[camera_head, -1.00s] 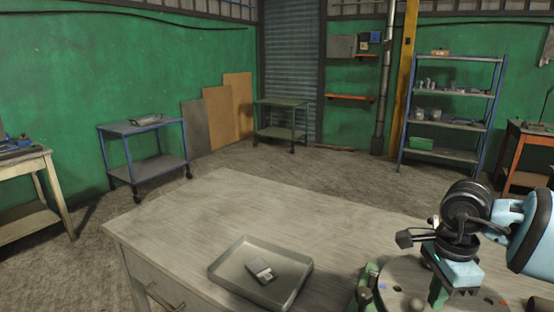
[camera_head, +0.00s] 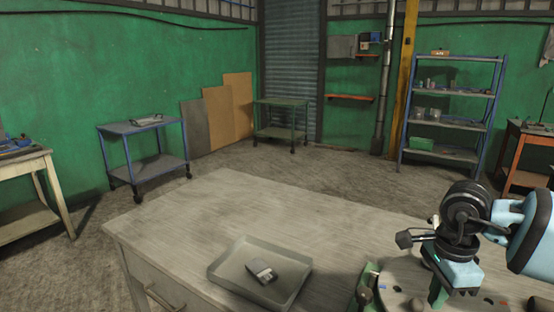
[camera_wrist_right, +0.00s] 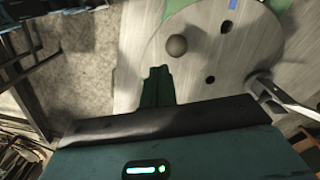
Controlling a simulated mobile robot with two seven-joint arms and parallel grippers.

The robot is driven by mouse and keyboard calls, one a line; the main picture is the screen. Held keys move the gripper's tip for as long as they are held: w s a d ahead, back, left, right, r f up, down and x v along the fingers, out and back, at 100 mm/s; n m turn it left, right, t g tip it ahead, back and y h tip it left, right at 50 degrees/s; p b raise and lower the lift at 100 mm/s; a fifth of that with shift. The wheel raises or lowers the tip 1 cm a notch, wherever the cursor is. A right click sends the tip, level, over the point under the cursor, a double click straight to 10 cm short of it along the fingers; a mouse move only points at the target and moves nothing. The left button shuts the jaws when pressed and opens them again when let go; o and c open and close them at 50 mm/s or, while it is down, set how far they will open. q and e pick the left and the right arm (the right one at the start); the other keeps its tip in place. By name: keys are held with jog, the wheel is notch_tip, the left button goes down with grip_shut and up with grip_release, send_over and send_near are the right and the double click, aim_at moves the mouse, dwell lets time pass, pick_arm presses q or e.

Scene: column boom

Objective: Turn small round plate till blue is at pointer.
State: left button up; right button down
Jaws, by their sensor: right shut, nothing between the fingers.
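The small round plate (camera_head: 398,300) is a pale grey disc at the bottom right of the head view, partly cut off by the frame and covered by my arm. In the right wrist view the plate (camera_wrist_right: 190,75) shows dark holes, a round knob (camera_wrist_right: 177,46) and a blue mark (camera_wrist_right: 232,4) near the top edge. My right gripper (camera_head: 437,293) is over the plate, its green fingers shut with nothing between them. In the wrist view the right gripper (camera_wrist_right: 157,86) is left of the holes. I cannot make out the pointer clearly. My left gripper is not in view.
A shallow grey tray (camera_head: 225,276) holding a small grey-and-black object (camera_head: 262,271) lies on the workbench (camera_head: 230,215), left of the plate. Green hardware (camera_head: 364,286) stands at the plate's left edge. The bench top between tray and back edge is clear.

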aim_at(420, 305)
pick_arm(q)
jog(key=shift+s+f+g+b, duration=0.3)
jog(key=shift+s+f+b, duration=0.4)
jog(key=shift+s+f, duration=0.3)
pick_arm(e)
jog(key=shift+f, duration=2.6)
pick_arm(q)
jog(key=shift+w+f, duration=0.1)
pick_arm(e)
jog(key=shift+w+a, duration=0.1)
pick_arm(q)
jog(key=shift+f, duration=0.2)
pick_arm(e)
jog(key=shift+w+a, duration=0.5)
jog(key=shift+w, duration=0.1)
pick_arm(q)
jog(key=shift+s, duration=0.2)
pick_arm(e)
jog(key=shift+w+a+b, duration=0.3)
jog(key=shift+w+a, duration=0.15)
jog(key=shift+w, duration=0.3)
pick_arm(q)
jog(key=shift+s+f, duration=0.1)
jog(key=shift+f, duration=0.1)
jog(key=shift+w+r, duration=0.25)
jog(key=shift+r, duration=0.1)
pick_arm(e)
jog(key=shift+s+d, duration=0.3)
jog(key=shift+s, duration=0.25)
